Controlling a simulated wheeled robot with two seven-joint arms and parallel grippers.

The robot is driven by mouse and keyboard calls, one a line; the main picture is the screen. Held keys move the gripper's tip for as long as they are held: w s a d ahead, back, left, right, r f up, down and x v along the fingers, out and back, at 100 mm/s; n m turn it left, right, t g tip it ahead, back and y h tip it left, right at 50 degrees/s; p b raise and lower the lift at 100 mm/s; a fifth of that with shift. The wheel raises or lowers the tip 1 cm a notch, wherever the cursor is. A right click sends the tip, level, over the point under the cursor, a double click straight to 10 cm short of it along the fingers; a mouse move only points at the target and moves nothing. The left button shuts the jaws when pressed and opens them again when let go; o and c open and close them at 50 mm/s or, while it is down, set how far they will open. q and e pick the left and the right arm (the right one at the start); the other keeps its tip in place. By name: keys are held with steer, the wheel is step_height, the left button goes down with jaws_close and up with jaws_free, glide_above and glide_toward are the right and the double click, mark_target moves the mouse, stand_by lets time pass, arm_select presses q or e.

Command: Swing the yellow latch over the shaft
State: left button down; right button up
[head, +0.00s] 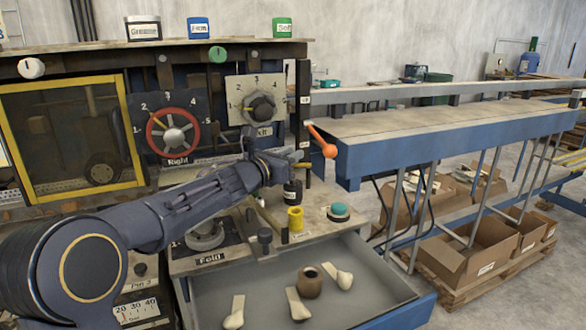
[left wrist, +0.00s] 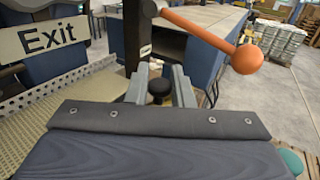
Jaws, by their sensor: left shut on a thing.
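My left gripper (head: 291,160) reaches in from the left to the machine's right end, beside a dark upright post (head: 303,110). In the left wrist view its two grey fingers (left wrist: 159,84) are closed around a small round black knob (left wrist: 159,88). An orange lever with a ball end (left wrist: 247,58) sticks out to the right just beyond the fingers; it also shows in the head view (head: 329,150). I cannot make out a yellow latch or a shaft at the fingers. A short yellow cylinder (head: 295,218) stands on the worktop below. My right gripper is not in view.
An "Exit" dial (head: 259,99) and a red "Right" wheel (head: 173,132) are on the panel to the left. A teal-topped button (head: 339,211) sits on the worktop. An open drawer (head: 383,290) holds several loose items. A long blue-sided table (head: 450,135) extends right.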

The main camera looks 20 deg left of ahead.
arm_select(q)
steer(key=shift+d, duration=0.15)
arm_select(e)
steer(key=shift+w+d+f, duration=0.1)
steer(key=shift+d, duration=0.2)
arm_select(q)
steer(key=c, duration=1.4)
jaws_free()
steer(key=shift+o, duration=0.2)
